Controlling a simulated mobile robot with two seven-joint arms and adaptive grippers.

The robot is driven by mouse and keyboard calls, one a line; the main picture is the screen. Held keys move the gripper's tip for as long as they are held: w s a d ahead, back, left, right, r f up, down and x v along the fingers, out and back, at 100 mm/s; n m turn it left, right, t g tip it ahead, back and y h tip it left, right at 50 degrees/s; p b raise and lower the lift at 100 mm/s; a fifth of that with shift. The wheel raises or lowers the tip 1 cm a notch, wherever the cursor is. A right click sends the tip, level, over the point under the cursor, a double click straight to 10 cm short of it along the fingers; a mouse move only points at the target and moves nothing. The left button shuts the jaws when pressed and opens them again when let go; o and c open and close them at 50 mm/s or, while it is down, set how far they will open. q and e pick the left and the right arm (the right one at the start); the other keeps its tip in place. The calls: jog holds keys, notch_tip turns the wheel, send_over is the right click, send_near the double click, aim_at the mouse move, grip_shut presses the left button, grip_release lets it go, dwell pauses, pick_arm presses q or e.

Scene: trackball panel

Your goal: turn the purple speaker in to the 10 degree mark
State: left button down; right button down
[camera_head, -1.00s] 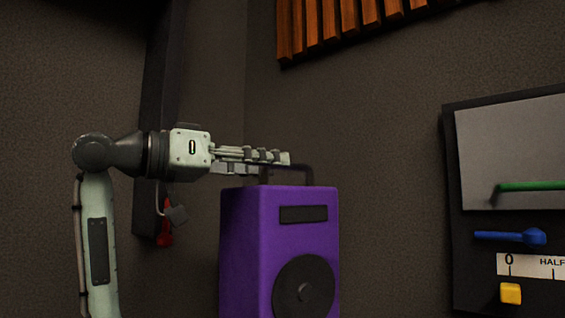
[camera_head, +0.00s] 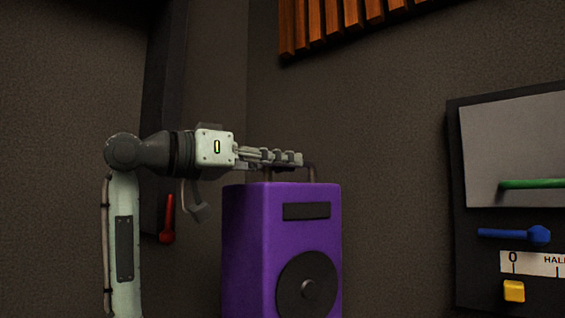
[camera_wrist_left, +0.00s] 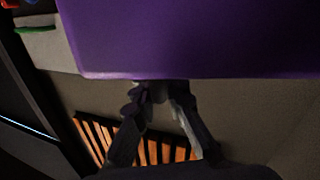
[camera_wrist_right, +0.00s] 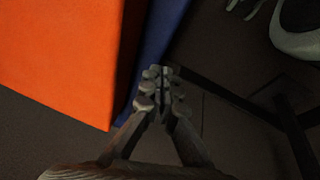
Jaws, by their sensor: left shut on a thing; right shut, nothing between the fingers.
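The purple speaker (camera_head: 243,248) stands upright in the middle of the head view, with a dark round cone and a dark slot on its front and a dark handle (camera_head: 312,172) on top. My left gripper (camera_head: 296,158) lies level over the speaker's top, its fingers shut at the handle. In the left wrist view the speaker (camera_wrist_left: 190,40) fills the top, and the shut fingers (camera_wrist_left: 157,92) meet at its edge; the handle is hidden there. My right gripper (camera_wrist_right: 160,85) is shut and empty, beside an orange surface and a blue one. No degree marks show at the speaker.
A panel at the right carries a green bar (camera_head: 531,184), a blue lever (camera_head: 538,235), a yellow knob (camera_head: 514,291) and a scale strip (camera_head: 535,263). A red handle (camera_head: 167,220) hangs behind my left arm. Wooden slats (camera_head: 330,22) are on the wall above. An orange block (camera_wrist_right: 60,60) adjoins my right gripper.

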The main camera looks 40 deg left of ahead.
pick_arm(q)
jog(key=shift+d+y, duration=0.1)
jog(key=shift+y, duration=0.4)
jog(key=shift+w+d+n+t+y+p, duration=0.1)
jog(key=shift+w+n+t+y+p, duration=0.1)
jog(key=shift+n+t+y+p, duration=0.4)
pick_arm(e)
jog(key=shift+x, duration=1.05)
jog(key=shift+a, duration=0.15)
pick_arm(q)
jog(key=c, duration=1.6)
grip_release()
jog(key=shift+o, duration=0.2)
jog(key=shift+s, duration=0.15)
jog(key=v, duration=1.2)
jog(key=shift+r, duration=0.2)
pick_arm(e)
jog(key=shift+s, duration=0.15)
